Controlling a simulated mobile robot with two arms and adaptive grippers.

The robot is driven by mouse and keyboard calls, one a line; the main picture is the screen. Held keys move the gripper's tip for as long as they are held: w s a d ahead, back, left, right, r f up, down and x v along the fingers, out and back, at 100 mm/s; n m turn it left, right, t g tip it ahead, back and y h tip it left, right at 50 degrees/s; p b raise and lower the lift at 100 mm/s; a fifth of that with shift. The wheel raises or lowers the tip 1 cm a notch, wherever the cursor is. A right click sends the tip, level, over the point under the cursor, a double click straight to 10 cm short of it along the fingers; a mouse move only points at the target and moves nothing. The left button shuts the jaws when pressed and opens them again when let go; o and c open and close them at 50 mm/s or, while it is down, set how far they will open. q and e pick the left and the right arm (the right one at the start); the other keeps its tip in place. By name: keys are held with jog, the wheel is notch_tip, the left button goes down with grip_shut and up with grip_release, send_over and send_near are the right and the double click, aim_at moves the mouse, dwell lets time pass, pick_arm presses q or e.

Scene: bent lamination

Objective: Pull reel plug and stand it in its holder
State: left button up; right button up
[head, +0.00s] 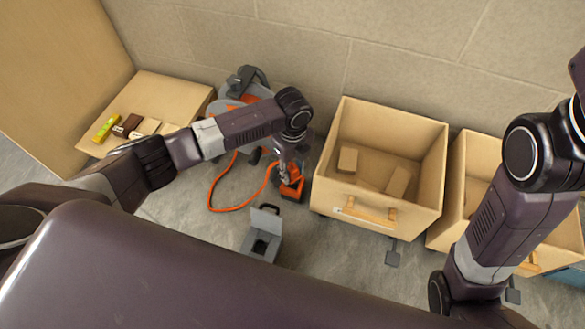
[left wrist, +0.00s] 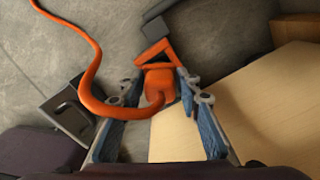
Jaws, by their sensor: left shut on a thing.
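The orange plug (head: 291,188) is in my left gripper (head: 289,178), held above the floor beside the large wooden crate. In the left wrist view the plug (left wrist: 160,84) sits between the two blue-padded fingers. An orange cable (head: 217,187) loops from the plug back toward the reel (head: 243,93), which is partly hidden behind my left arm. A small grey holder (head: 262,246) with a raised flap stands on the floor, nearer than the plug and apart from it. It also shows in the left wrist view (left wrist: 70,112). My right gripper is out of view.
A wooden crate (head: 434,165) with blocks inside stands right of my left gripper. Another crate (head: 463,165) is farther right. A cardboard-coloured box top (head: 180,97) bears small items at the left. Bare floor (head: 190,215) lies left of the holder.

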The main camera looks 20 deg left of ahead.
pick_arm(q)
jog(key=shift+f, duration=0.1)
dwell(0.3)
jog(key=shift+f, duration=0.65)
jog(key=shift+f+b, duration=0.45)
jog(key=shift+f, duration=0.5)
jog(key=o, duration=1.1)
notch_tip(320, 180, up, 12)
jog(key=shift+r, duration=0.1)
